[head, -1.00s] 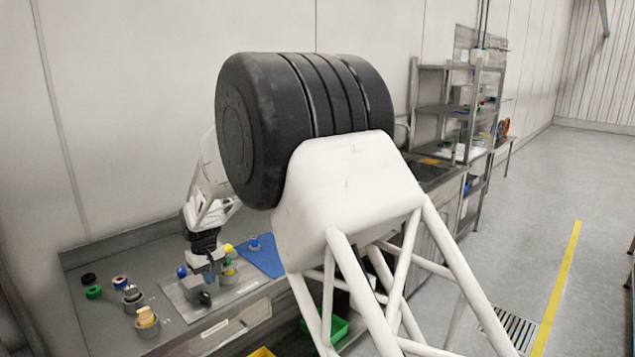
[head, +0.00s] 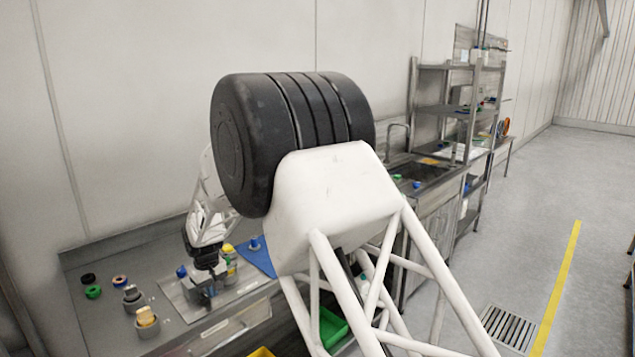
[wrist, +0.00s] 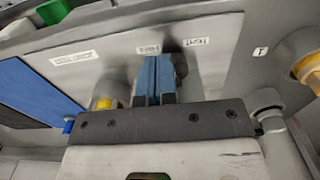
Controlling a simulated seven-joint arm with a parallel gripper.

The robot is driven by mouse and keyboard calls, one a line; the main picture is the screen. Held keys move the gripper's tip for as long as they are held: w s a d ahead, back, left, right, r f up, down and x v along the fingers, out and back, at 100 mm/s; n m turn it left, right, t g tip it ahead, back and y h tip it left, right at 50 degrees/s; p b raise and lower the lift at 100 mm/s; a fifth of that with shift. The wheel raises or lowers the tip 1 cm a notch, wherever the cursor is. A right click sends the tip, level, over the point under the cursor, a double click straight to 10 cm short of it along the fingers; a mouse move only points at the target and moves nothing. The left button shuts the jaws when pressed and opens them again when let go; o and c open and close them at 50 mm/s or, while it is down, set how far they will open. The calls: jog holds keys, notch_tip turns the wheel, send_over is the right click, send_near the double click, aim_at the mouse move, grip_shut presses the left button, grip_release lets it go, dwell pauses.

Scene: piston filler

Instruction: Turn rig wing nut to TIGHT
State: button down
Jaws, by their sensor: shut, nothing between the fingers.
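The rig stands on a light base plate (head: 190,309) on the steel bench, partly covered by my arm in the head view. My gripper (wrist: 158,78) points down over it, its two blue-grey fingers side by side, shut with nothing between them. The wing nut cannot be made out; it may be hidden by the fingers. Two small printed labels, a left one (wrist: 148,50) and a right one (wrist: 198,41), lie just beyond the fingertips; I cannot read them surely. Whether the fingers touch the rig cannot be told.
A blue knob (head: 181,271) and a yellow part (head: 229,252) stand close by the gripper. A blue mat (head: 263,262) lies to the right. Cups with tan parts (head: 147,319) and several coloured rings (head: 93,292) are at left. My own body covers the middle of the head view.

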aim_at(207, 313)
jog(key=shift+s+d+f, duration=0.1)
jog(key=shift+s+f, duration=0.05)
jog(key=shift+f, duration=1.35)
jog(key=shift+s+a+f, duration=0.15)
jog(key=shift+s+a, duration=0.35)
jog(key=shift+s, duration=0.25)
jog(key=shift+s+a, duration=0.3)
jog(key=shift+a, duration=0.15)
jog(key=shift+s+d, duration=0.2)
jog(key=shift+s, duration=0.1)
dwell(0.7)
jog(key=shift+w+a+r, duration=0.1)
jog(key=shift+w+r, duration=0.05)
jog(key=shift+r, duration=1.65)
jog(key=shift+w+r, duration=0.1)
jog(key=shift+r, duration=1.65)
